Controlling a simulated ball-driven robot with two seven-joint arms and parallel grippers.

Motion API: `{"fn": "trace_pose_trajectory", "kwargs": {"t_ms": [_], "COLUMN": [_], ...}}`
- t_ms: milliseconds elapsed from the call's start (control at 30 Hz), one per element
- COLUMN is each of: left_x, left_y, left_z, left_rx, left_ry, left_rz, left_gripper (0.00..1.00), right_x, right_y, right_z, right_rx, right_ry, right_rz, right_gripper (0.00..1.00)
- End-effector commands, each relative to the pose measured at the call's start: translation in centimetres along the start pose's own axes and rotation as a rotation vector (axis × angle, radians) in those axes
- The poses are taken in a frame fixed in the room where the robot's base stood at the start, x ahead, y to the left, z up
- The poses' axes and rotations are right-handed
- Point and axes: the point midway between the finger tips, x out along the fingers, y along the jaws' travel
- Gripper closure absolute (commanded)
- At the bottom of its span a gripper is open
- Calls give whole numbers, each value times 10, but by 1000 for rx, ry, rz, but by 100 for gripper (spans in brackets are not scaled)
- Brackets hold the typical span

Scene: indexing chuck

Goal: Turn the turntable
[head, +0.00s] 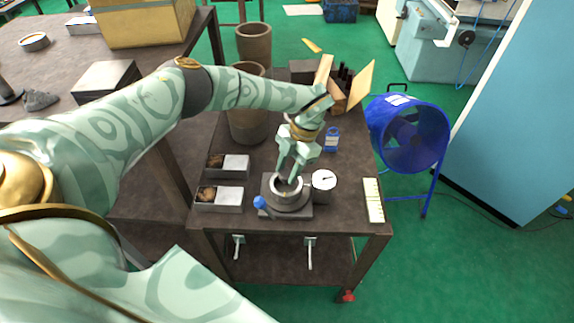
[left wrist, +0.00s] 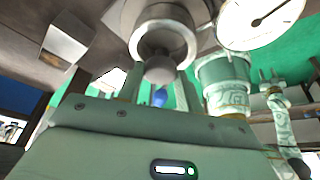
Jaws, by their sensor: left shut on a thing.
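The turntable (head: 289,201) is a dark grey round unit with a pale ring on a square base, near the table's front edge. A blue ball knob (head: 260,202) sticks out at its left front. My left gripper (head: 289,177) points down into the ring from above. In the left wrist view its fingers (left wrist: 158,92) are on either side of a grey rounded part (left wrist: 160,68) at the middle of the ring (left wrist: 164,40), and it is shut on this part. The fingers hide some of it. A small pronged end (left wrist: 268,77), perhaps my right gripper, shows in the left wrist view.
A white dial gauge (head: 324,180) stands close at the turntable's right. Two grey boxes (head: 219,197) lie to the left, and a pale strip (head: 374,200) to the right. A small blue container (head: 331,140), tall brown pots (head: 253,43) and wooden blocks stand behind. A blue fan (head: 410,133) is beside the table.

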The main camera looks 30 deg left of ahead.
Motion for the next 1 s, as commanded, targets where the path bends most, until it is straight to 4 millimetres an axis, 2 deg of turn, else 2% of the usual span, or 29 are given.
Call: {"fn": "trace_pose_trajectory", "kwargs": {"t_ms": [600, 1000], "left_x": [-4, -2], "left_y": [-3, -4], "left_z": [-2, -2], "left_rx": [535, 795], "left_ry": [-2, -1], "left_rz": [225, 333], "left_gripper": [87, 87], "right_x": [-39, -59], "right_y": [3, 4], "right_z": [-10, -15], "right_rx": [0, 0], "right_ry": [18, 26], "right_rz": [6, 8], "right_gripper": [60, 60]}}
